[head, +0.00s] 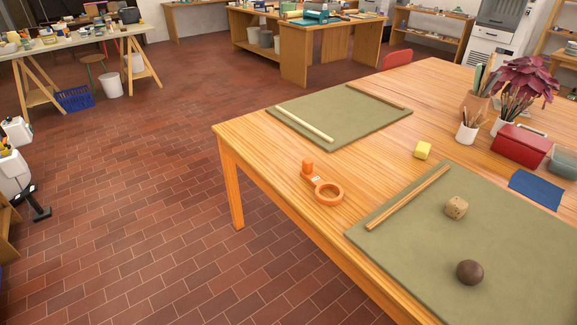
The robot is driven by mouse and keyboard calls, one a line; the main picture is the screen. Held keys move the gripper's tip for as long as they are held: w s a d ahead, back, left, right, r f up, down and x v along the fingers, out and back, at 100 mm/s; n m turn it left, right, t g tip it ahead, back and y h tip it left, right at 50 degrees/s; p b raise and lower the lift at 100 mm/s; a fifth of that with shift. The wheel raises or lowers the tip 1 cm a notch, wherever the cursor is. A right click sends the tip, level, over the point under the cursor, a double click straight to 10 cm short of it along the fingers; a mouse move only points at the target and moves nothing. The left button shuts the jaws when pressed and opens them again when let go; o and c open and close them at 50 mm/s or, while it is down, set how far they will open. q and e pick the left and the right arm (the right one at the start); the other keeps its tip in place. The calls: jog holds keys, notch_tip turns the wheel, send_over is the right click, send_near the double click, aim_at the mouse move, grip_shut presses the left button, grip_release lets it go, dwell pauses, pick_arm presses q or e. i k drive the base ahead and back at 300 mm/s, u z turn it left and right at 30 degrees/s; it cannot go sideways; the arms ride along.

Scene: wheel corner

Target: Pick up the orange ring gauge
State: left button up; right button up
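The orange ring gauge (316,183) lies on the wooden table (270,150) near its left edge, between two green mats. Its open ring points toward the lower right and its handle end toward the upper left. Nothing touches it. My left gripper (36,202) shows small and dark at the left edge of the head view, over the brick floor and far from the gauge. I cannot make out whether its fingers are apart. My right gripper is not in view.
Another mat (340,115) with strips lies behind.

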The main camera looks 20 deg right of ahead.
aim_at(313, 179)
jog(key=z, duration=0.35)
jog(key=i, duration=0.8)
jog(key=z, duration=0.7)
